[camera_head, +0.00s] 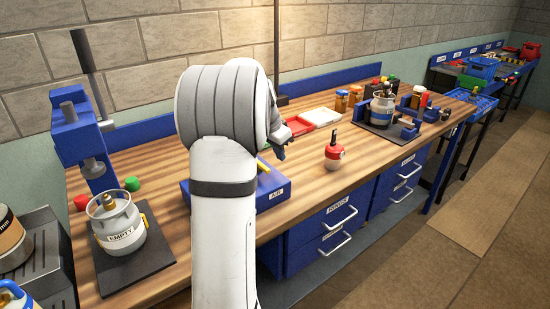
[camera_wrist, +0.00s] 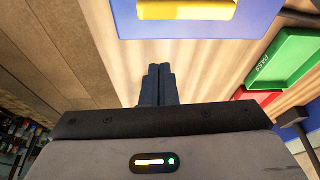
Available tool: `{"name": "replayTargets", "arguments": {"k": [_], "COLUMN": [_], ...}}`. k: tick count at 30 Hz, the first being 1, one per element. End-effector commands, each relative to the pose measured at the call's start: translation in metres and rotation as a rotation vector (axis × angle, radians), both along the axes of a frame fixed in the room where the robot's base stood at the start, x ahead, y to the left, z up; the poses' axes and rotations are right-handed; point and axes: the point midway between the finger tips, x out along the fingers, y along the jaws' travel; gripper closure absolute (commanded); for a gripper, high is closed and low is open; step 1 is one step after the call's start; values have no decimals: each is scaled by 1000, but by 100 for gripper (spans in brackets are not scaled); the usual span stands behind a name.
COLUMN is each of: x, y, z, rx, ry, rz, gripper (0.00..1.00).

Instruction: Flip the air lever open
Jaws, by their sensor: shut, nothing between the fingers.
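A blue box (camera_head: 272,192) with a white AIR label stands on the wooden bench, partly hidden behind my arm. A small yellow part (camera_head: 263,166), which looks like the air lever, shows at its top beside my arm. In the wrist view the blue box (camera_wrist: 128,22) is at the top edge, with a yellow part (camera_wrist: 190,10) cut off by the frame. My gripper (camera_head: 280,153) is above the bench near the box. In the wrist view my gripper's fingers (camera_wrist: 157,72) are together and empty, apart from the box. The lever's full position is hidden.
A green PASS tray (camera_wrist: 288,58) and a red tray (camera_wrist: 250,94) lie nearby. A canister labelled EMPTY (camera_head: 118,225) stands at left under a blue press (camera_head: 80,138). Bench between box and bottle is clear.

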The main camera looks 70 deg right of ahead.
Motion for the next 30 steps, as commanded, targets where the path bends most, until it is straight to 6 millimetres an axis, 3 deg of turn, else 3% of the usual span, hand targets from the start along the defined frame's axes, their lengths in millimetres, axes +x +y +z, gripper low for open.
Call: {"name": "replayTargets", "arguments": {"k": [1,6,12,30], "x": [3,9,14,16], "y": [4,14,22,24], "z": [14,47,71,77], "rx": [-8,-5,-3,-2], "ry": [-3,-1,-1,0], "rz": [2,3,4,6], "gripper": [100,100,100,100]}}
